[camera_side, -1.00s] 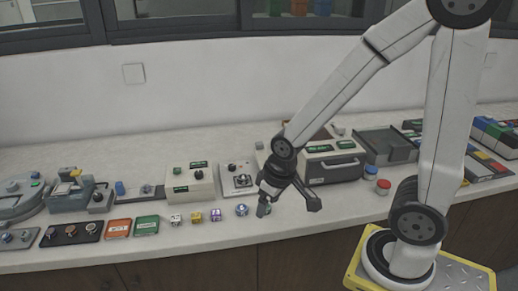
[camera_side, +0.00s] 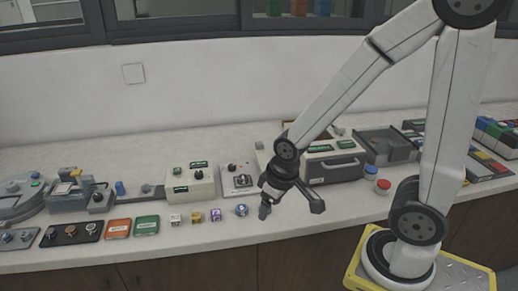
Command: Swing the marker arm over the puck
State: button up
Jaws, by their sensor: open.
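My gripper (camera_side: 291,204) hangs open and empty over the front of the bench, its two fingers spread wide. I cannot surely pick out the marker arm or the puck at this size. A small pale plate with a dark knob and a yellowish part (camera_side: 240,179) stands behind and to the left of my gripper. A small round blue-grey piece (camera_side: 241,210) lies on the bench just left of my gripper's left finger. My gripper hides part of the bench behind it.
A beige box with a handle (camera_side: 332,166) stands behind my gripper. Two jars, one with a red lid (camera_side: 383,186), stand to the right. Small blocks (camera_side: 197,217) and orange and green trays (camera_side: 146,225) line the front left.

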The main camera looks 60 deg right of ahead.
jog(key=shift+c, duration=0.7)
jog(key=w+d+m+g, duration=0.1)
jog(key=w+d+m, duration=0.2)
jog(key=d, duration=0.4)
jog(key=w+d+m, duration=0.3)
jog(key=w+d, duration=0.3)
jog(key=d, duration=0.2)
jog(key=w+d+f+m+g, duration=0.1)
jog(key=w+d+m, duration=0.2)
jog(key=w+d, duration=0.2)
jog(key=shift+w+d+g, duration=0.1)
jog(key=shift+d+g, duration=0.2)
jog(key=shift+d, duration=1.25)
jog(key=shift+f, duration=0.15)
jog(key=shift+f, duration=3.75)
